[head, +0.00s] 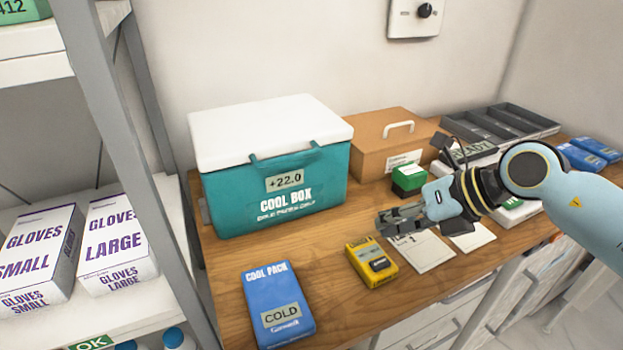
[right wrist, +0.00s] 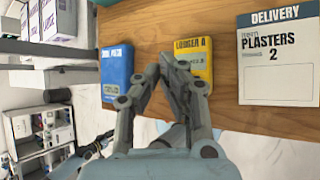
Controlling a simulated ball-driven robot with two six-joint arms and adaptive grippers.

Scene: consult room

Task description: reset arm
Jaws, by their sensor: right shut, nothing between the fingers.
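My right gripper (head: 384,226) comes in from the right in the head view. It is shut and empty, held above the wooden desk (head: 220,262). A yellow logger (head: 371,262) lies below and to the left of it, and white paper sheets lie under its wrist. In the right wrist view the shut fingers (right wrist: 172,70) point towards the desk, near the yellow logger (right wrist: 193,58). My left gripper shows in neither view.
A teal cool box (head: 275,200) with a white lid stands at the back left. A blue cool pack (head: 277,305) lies in front. A brown box (head: 390,142), green block (head: 408,179) and dark tray (head: 505,125) stand behind the arm. A shelf with glove boxes (head: 115,245) borders the left.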

